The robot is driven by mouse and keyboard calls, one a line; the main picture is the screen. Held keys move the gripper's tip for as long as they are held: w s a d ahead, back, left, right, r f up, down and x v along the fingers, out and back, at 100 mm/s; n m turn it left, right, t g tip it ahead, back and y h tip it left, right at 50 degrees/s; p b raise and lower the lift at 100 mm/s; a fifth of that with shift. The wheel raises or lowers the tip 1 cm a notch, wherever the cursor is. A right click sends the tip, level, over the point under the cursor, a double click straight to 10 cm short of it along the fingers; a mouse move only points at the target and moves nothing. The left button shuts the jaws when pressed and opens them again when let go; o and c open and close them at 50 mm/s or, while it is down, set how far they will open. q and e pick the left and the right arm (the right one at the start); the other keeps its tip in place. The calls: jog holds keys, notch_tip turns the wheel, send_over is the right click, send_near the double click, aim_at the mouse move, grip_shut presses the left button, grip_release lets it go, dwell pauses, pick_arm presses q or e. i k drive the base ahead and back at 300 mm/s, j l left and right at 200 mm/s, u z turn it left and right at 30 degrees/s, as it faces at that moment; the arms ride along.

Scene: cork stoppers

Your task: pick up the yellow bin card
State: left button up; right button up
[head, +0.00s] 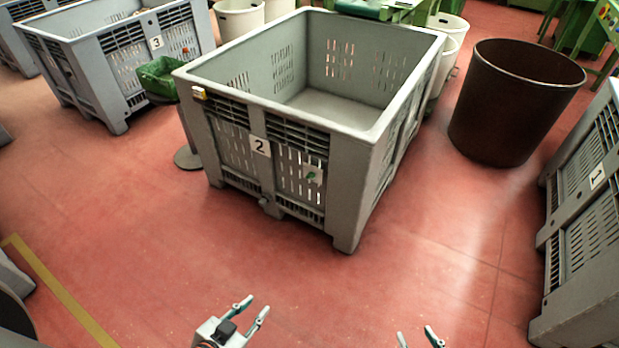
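My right gripper (417,337) is at the bottom edge, fingers apart, mostly cut off by the frame.
Bin 2 looks empty. A green container (158,80) on a stand is at its left. Bin 3 (108,62) is at the back left, bin 1 (590,225) at the right edge. A dark brown barrel (510,105) stands back right. Red floor (200,235) before bin 2 is clear.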

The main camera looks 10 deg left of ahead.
aim_at(199, 93)
jog(key=u, duration=1.2)
jog(key=i+l+z, duration=0.15)
jog(key=i, duration=0.55)
jog(key=i+l+z, duration=0.15)
jog(key=i, duration=0.55)
